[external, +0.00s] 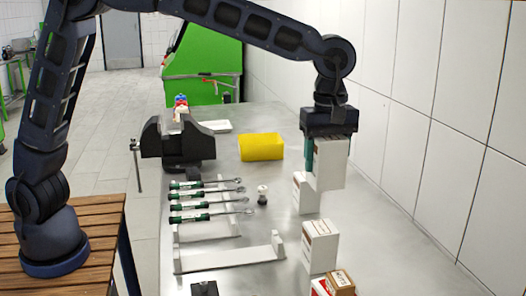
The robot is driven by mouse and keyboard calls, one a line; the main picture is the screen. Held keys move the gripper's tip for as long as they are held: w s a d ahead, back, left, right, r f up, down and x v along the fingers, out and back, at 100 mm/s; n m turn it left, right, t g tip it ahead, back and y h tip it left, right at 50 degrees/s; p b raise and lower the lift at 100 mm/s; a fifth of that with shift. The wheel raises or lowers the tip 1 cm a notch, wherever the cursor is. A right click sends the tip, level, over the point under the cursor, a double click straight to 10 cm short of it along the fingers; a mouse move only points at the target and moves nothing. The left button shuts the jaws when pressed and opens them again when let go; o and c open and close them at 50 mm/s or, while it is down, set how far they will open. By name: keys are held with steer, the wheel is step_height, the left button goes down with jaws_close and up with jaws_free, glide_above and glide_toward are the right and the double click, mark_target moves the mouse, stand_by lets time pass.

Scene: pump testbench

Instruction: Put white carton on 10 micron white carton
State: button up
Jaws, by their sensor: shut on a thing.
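My gripper (328,152) points straight down over the right side of the metal bench. It is shut on a white carton (328,170), with a green finger showing at the carton's left side. The held carton appears to be above the bench. A second white carton (305,196) stands below it and slightly left in the picture, its top partly hidden by the held one. Whether the two touch, I cannot tell. A third white carton (320,247) with small red print stands nearer the camera. The labels are too small to read, so I cannot tell which is the 10 micron carton.
Red and brown boxes (340,282) stand at the front edge of the picture. A yellow block (261,147), a dark vise (178,143), several green-handled wrenches (190,206) on a white rack and a small white-topped part (262,194) occupy the bench. A wall (440,150) runs along the right.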

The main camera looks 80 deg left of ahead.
step_height(320, 180, down, 11)
steer(key=shift+r, duration=0.1)
stand_by(0.5)
steer(key=o, duration=1.1)
